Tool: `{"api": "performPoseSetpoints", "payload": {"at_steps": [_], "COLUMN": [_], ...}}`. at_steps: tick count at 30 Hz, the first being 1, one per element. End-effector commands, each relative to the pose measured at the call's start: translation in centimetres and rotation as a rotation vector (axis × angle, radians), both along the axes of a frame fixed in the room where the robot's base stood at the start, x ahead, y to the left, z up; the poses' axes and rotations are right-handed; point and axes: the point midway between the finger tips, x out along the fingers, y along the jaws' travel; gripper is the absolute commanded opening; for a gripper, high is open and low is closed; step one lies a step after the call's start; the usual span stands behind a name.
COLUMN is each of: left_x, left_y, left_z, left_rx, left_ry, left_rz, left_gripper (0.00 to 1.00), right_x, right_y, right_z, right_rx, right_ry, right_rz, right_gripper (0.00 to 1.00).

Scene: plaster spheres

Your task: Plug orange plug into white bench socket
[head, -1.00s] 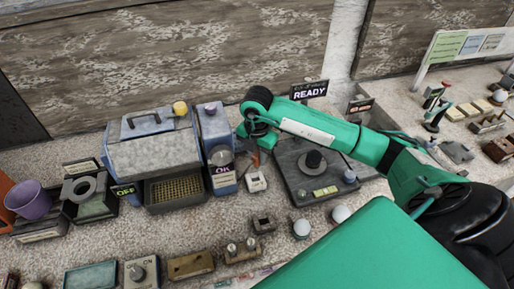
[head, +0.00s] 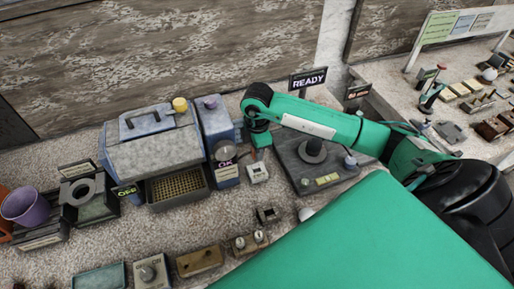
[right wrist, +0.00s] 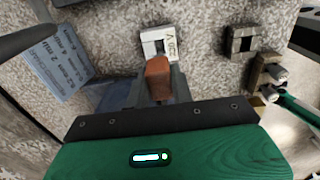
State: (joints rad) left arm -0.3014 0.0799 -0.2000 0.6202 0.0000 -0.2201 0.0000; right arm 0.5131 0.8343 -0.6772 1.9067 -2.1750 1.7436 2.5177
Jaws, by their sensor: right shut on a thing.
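The orange plug (right wrist: 158,77) is between the fingers of my right gripper (right wrist: 159,86), which is shut on it. The white bench socket (right wrist: 158,43) lies just beyond the plug in the right wrist view, with a small label on its right side. The plug's end appears close to the socket's near edge; I cannot tell whether they touch. In the head view the white socket (head: 257,173) sits on the bench just below my right gripper (head: 260,146). The plug is not clearly visible there. My left gripper is not in view.
A grey machine (head: 153,145) with a blue-grey column (head: 218,135) stands left of the socket. A dark plate with a round knob (head: 313,150) is to the right. A small dark socket-like block (head: 268,215) lies nearer. A READY sign (head: 309,79) stands behind.

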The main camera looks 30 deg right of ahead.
Motion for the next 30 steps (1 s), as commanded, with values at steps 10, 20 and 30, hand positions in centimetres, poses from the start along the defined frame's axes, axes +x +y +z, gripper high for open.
{"api": "performPoseSetpoints", "payload": {"at_steps": [10,20,30], "left_x": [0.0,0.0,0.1], "left_y": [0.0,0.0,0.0], "left_z": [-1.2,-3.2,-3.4], "left_rx": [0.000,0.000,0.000], "left_ry": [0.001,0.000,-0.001], "left_rz": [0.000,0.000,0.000], "left_gripper": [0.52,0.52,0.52], "right_x": [0.0,0.0,0.0], "right_y": [0.0,0.0,0.0], "right_z": [-1.5,-4.3,-4.8], "right_rx": [0.000,0.000,0.000], "right_ry": [0.001,0.000,0.000], "right_rz": [0.001,0.001,0.001], "right_gripper": [0.00,0.00,0.00]}}
